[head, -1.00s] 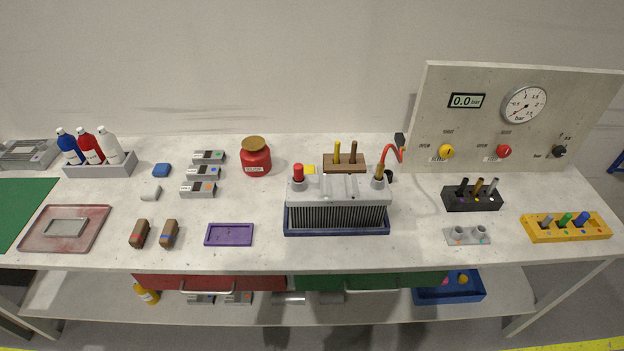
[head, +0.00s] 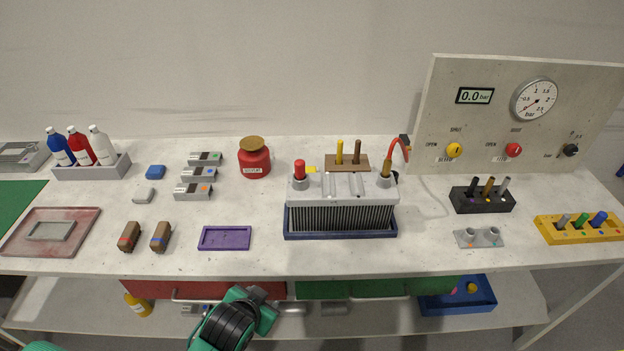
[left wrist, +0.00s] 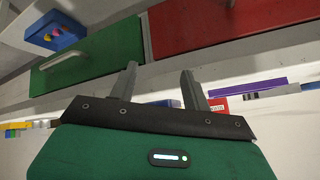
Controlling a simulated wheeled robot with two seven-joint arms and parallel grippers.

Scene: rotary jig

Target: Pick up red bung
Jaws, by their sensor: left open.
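The red bung (head: 300,166) stands upright in the left port on top of the grey finned block (head: 340,216), which sits in a dark blue tray (head: 290,236). Part of my green and black left arm shows at the bottom edge of the head view, below the table's front edge; its fingers cannot be made out there. In the left wrist view my left gripper (left wrist: 160,74) is open, with nothing between its fingers. The red bung cannot be made out in that view. My right gripper is in neither view.
A red hose (head: 400,156) rises from the block's right port. A brown holder (head: 347,163) with two upright pegs stands behind the block. A purple tray (head: 225,238) and a red jar (head: 255,160) are left of it. A red drawer (head: 150,288) and green drawer (head: 370,287) lie below the tabletop.

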